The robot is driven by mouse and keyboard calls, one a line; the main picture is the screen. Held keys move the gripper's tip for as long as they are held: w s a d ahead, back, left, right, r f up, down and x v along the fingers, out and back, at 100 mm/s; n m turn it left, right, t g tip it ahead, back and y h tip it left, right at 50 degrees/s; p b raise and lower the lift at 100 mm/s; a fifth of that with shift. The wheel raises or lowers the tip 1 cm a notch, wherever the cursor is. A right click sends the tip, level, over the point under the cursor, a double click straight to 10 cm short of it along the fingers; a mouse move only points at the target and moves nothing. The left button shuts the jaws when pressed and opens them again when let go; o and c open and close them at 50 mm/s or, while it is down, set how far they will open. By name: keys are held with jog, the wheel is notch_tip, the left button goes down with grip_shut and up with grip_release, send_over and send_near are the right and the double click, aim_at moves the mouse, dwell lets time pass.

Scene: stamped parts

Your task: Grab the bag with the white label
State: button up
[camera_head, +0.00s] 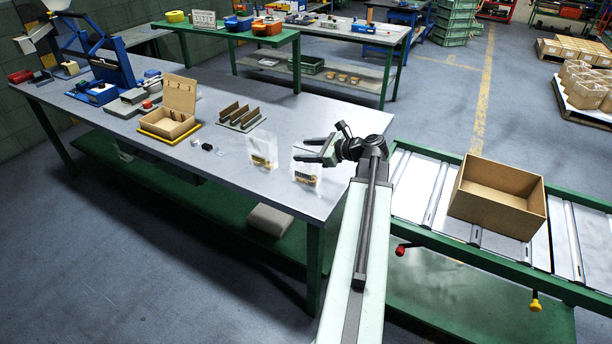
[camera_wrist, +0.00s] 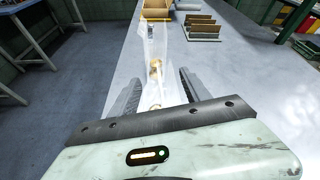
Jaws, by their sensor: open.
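Two clear upright bags stand near the right end of the grey workbench. The left bag (camera_head: 262,154) holds yellowish contents low down. The right bag (camera_head: 306,168) holds dark and yellowish contents. I cannot make out for certain which one has a white label. My gripper (camera_head: 308,151) is open at the right bag, its fingers reaching left over the bench. In the wrist view my gripper (camera_wrist: 158,78) has its fingers spread to either side of a clear bag (camera_wrist: 152,48) with gold-coloured contents. A gap shows on both sides; I see no finger closed on it.
An open cardboard box (camera_head: 170,122) on a yellow base and a slotted brown rack (camera_head: 239,118) stand farther along the workbench (camera_head: 215,178). Small dark parts (camera_head: 206,147) lie left of the bags. A roller conveyor with an open carton (camera_head: 497,213) is at the right.

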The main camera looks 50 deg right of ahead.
jog(key=shift+w+a+f, duration=0.1)
jog(key=shift+w+f, duration=0.2)
jog(key=shift+w, duration=0.25)
jog(key=shift+r, duration=0.1)
grip_shut()
jog(key=shift+s, duration=0.1)
dwell(0.8)
